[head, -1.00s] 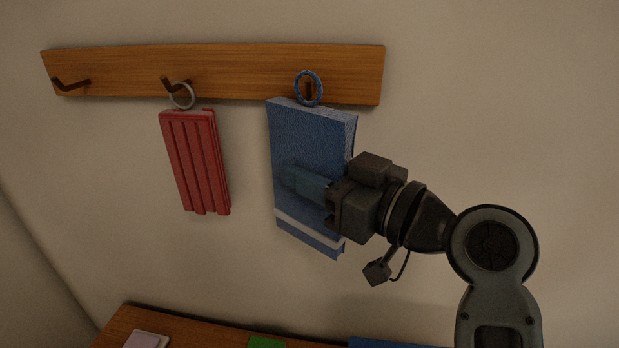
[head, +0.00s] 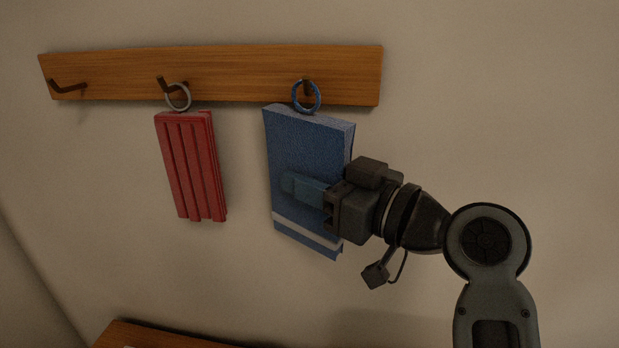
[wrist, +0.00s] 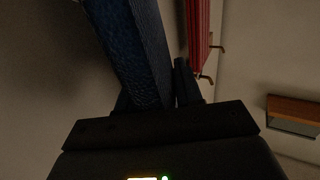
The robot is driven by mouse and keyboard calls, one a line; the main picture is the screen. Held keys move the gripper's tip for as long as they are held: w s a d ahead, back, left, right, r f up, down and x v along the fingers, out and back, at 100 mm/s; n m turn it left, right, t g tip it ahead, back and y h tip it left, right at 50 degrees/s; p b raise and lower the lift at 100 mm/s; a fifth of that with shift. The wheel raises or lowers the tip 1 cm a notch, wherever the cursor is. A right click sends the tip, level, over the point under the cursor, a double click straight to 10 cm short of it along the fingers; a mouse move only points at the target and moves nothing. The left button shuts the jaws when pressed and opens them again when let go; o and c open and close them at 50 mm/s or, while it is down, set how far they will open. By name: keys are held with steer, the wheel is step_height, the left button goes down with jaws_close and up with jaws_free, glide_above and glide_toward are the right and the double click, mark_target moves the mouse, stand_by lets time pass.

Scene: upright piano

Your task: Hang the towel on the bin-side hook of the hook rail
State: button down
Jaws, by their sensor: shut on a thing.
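The blue towel (head: 305,140), a flat folded slab with a white stripe near its lower edge, hangs upright below the right end of the wooden hook rail (head: 230,70). Its blue ring (head: 318,97) overlaps the right hook (head: 307,86), whose tip shows within the ring's upper part; the ring appears to be around the hook. My gripper (head: 298,187) comes from the right and is shut on the towel's right side at mid-height. In the wrist view the towel (wrist: 138,45) lies between the fingers. No bin is in view.
A red ribbed item (head: 190,165) hangs by a grey ring (head: 178,97) from the middle hook, left of the towel with a gap. The left hook (head: 68,87) is empty. A wooden surface (head: 150,335) shows at the bottom left. The wall right of the rail is bare.

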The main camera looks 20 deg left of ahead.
steer(key=shift+w+d+f, duration=0.25)
steer(key=shift+w+f, duration=0.1)
steer(key=shift+w, duration=0.05)
steer(key=c, duration=1)
jaws_free()
steer(key=o, duration=0.3)
steer(key=shift+s+a+r, duration=0.1)
steer(key=shift+r, duration=0.05)
steer(key=shift+o, duration=0.2)
steer(key=shift+r, duration=0.1)
steer(key=shift+s, duration=0.1)
